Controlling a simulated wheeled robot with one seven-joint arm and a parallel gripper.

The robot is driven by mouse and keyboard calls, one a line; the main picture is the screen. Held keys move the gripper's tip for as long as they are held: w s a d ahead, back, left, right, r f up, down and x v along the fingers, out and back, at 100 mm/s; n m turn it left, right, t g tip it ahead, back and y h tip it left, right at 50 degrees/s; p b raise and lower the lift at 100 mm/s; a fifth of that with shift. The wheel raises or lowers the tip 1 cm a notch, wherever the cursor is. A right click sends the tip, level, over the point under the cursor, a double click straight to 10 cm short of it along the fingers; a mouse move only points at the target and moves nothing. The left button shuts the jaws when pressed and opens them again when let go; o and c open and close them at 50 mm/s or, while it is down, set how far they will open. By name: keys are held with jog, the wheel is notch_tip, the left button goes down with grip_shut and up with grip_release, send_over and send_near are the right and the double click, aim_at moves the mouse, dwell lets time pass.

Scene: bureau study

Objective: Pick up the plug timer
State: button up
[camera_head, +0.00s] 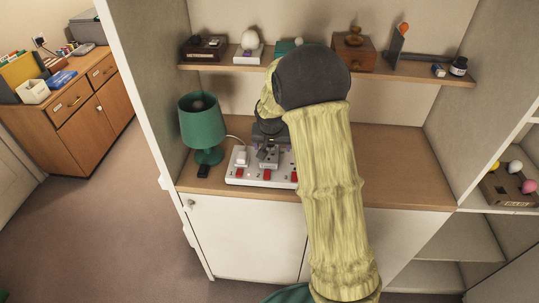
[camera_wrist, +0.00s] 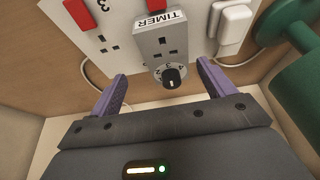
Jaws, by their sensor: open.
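The plug timer (camera_wrist: 166,46) is a grey box with a socket face, a black dial and a "TIMER" label, plugged into the white power strip (camera_wrist: 110,40). In the head view the timer (camera_head: 268,157) shows small on the strip (camera_head: 243,180), just below my gripper. My gripper (camera_wrist: 160,88) is open, its two purple fingers on either side of the dial end of the timer. I see clear gaps between the fingers and the timer. My arm hides part of the strip in the head view.
A white plug (camera_wrist: 233,28) with a cable sits beside the timer. A green lamp (camera_head: 203,125) stands left of the strip, and a small black item (camera_head: 203,171) lies near it. A shelf (camera_head: 225,66) with several objects runs above. The wooden desktop (camera_head: 400,170) is clear at right.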

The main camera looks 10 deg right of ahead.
aim_at(270, 151)
jog(key=shift+a, duration=0.1)
jog(key=shift+w+f, duration=0.1)
jog(key=shift+f, duration=0.1)
jog(key=shift+w+a+p+x, duration=0.15)
jog(key=shift+p+x, duration=0.3)
jog(key=shift+x, duration=0.75)
jog(key=shift+w+a+p+x, duration=0.1)
jog(key=shift+a+p+x, duration=0.25)
jog(key=shift+x, duration=0.85)
jog(key=shift+d, duration=0.1)
jog(key=shift+c, duration=0.2)
jog(key=c, duration=1.1)
jog(key=shift+r, duration=0.1)
jog(key=shift+c, duration=0.2)
notch_tip(270, 151, up, 10)
jog(key=b, duration=0.1)
